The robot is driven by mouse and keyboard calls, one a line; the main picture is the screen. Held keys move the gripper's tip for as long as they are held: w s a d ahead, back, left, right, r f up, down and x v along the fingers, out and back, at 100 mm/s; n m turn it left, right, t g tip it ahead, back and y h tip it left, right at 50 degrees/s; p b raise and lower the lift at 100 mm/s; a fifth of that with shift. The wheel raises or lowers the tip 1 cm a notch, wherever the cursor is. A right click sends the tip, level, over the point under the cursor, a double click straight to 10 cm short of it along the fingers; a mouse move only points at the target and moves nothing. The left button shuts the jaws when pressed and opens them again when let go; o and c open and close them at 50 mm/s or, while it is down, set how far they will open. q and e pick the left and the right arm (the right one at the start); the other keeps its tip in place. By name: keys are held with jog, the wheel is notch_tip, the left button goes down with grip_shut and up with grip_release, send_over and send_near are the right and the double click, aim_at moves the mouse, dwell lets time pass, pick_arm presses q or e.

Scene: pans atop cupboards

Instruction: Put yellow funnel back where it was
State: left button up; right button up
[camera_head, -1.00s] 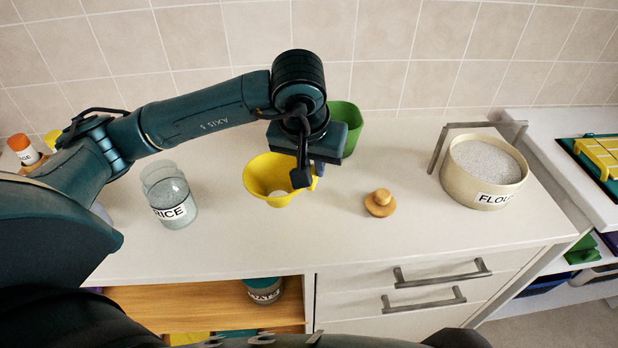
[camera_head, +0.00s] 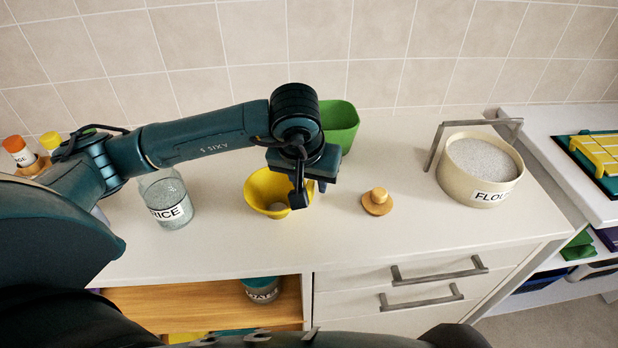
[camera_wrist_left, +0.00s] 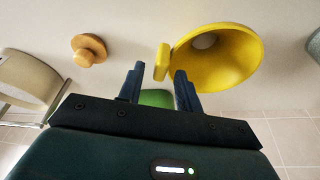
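The yellow funnel (camera_head: 262,190) stands wide mouth up on the white counter, partly hidden by my left wrist in the head view. In the left wrist view the funnel (camera_wrist_left: 228,58) shows its bowl and a small tab handle on its side. My left gripper (camera_wrist_left: 158,80) is open, its two dark fingers apart. The tab handle lies between the fingertips or just beyond them; I cannot tell if either finger touches it. In the head view the left gripper (camera_head: 318,184) is at the funnel's right side. My right gripper is not in view.
A green container (camera_head: 340,124) stands close behind my left wrist. A rice jar (camera_head: 168,200) is to the left, a wooden knobbed lid (camera_head: 377,203) to the right. The front right counter is clear.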

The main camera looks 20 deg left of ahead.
pick_arm(q)
jog(key=shift+r, duration=0.1)
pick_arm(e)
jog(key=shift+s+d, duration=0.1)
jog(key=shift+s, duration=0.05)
pick_arm(q)
jog(key=shift+r, duration=0.2)
jog(key=v, duration=0.4)
jog(key=shift+s+r+b, duration=0.15)
jog(key=shift+r+b, duration=0.2)
jog(key=shift+r, duration=0.05)
jog(key=v, duration=0.6)
jog(key=shift+s+r+b, duration=0.15)
jog(key=shift+r+b, duration=0.15)
jog(key=shift+r, duration=0.1)
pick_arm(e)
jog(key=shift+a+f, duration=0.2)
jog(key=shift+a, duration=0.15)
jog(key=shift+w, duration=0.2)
pick_arm(q)
jog(key=shift+s, duration=0.1)
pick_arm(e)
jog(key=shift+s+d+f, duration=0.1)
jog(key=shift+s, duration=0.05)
